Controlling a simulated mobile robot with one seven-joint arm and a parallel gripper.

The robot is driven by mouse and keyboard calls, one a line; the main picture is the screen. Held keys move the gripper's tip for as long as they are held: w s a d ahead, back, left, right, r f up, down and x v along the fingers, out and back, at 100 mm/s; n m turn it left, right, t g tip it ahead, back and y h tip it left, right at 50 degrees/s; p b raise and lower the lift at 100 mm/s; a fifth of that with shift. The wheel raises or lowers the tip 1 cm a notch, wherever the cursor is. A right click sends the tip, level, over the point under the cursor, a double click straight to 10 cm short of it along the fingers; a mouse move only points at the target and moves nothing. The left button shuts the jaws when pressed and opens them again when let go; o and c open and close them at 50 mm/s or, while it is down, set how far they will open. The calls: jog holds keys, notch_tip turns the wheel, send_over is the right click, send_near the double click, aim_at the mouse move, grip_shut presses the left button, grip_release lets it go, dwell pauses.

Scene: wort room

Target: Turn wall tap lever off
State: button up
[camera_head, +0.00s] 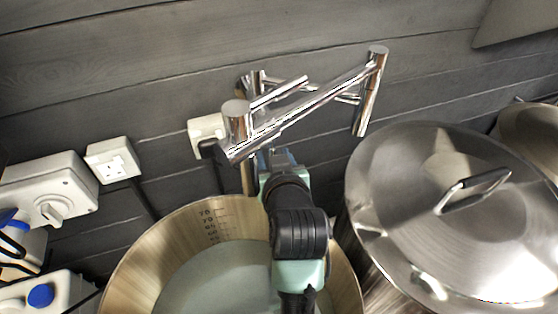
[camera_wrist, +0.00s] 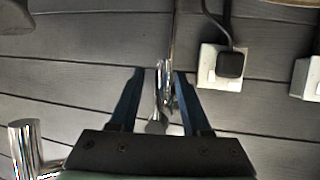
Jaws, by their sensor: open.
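The chrome wall tap (camera_head: 323,97) with its jointed, folding spout is fixed to the dark plank wall in the head view. A slim chrome bar, seemingly its lever (camera_head: 279,93), points up and right near the wall mount. My gripper (camera_head: 274,158) is just below the tap, partly hidden by my own arm and the spout. In the wrist view my gripper (camera_wrist: 159,74) is open, with a dark finger on each side of a chrome tap part (camera_wrist: 163,85). I cannot tell whether either finger touches it, or whether this part is the lever.
A large open metal pot (camera_head: 135,245) with level marks stands under my arm. A lidded steel pot (camera_head: 440,190) stands close on the right. Sockets (camera_head: 112,160) and a rotary switch box (camera_head: 50,190) are on the wall at left. A socket with a black plug (camera_wrist: 220,70) is in the wrist view.

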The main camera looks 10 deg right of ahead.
jog(key=p+v, duration=0.3)
jog(key=v, duration=0.5)
jog(key=shift+s, duration=0.1)
